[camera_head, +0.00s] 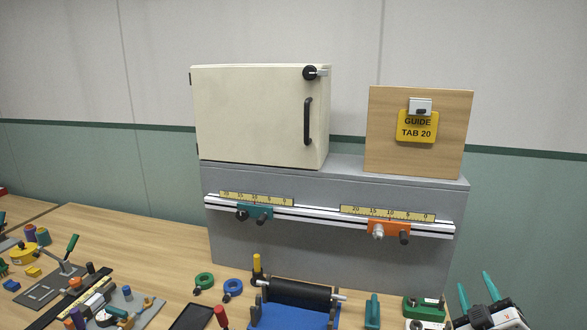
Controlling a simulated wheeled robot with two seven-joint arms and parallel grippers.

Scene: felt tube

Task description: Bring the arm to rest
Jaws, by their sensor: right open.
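My right gripper (477,293) is at the lower right corner of the head view. Its two teal fingers stand apart and point up, with nothing between them. It is in front of the wooden bench, close to a green block-like fixture (424,307). The rest of the right arm is cut off by the frame's lower edge. My left gripper and arm do not show.
A black roller (297,292) on a blue stand is at the front middle. A grey cabinet (330,250) with a scaled rail carries a cream box (255,115) and a wooden guide board (385,135). Several tools crowd the left bench; bare wood (150,240) lies behind them.

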